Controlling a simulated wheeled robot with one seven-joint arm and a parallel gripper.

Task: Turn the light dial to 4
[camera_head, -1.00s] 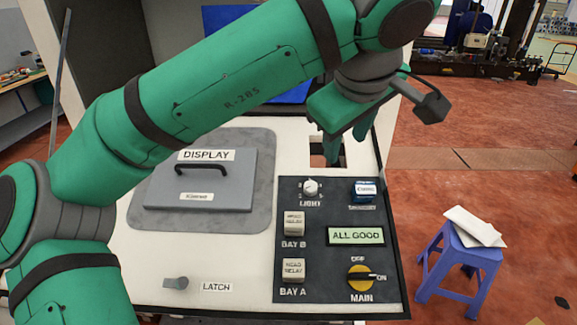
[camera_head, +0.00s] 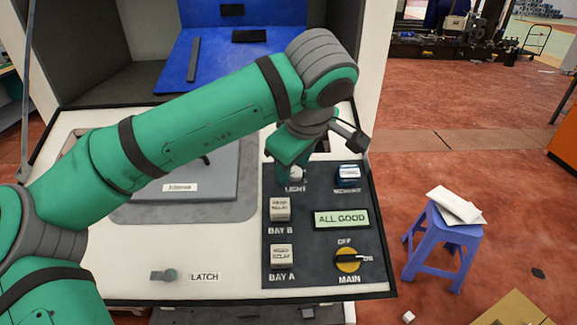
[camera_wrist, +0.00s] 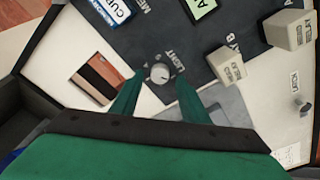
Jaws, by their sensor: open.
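The light dial (camera_wrist: 160,73) is a small round pale knob on the dark control panel (camera_wrist: 195,45). In the wrist view it sits between the tips of my two green fingers, which are spread apart. In the head view my gripper (camera_head: 293,180) is over the upper left of the panel and hides most of the dial (camera_head: 296,174); the word LIGHT shows partly below it. My gripper (camera_wrist: 158,88) is open and holds nothing. I cannot tell which number the dial points to or whether the fingers touch it.
The panel also has a blue-topped button (camera_head: 348,173), the BAY B relay (camera_head: 280,209), the BAY A relay (camera_head: 281,256), an ALL GOOD screen (camera_head: 342,218) and a yellow MAIN switch (camera_head: 347,260). A latch knob (camera_head: 168,275) is at lower left. A blue stool (camera_head: 447,235) stands right.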

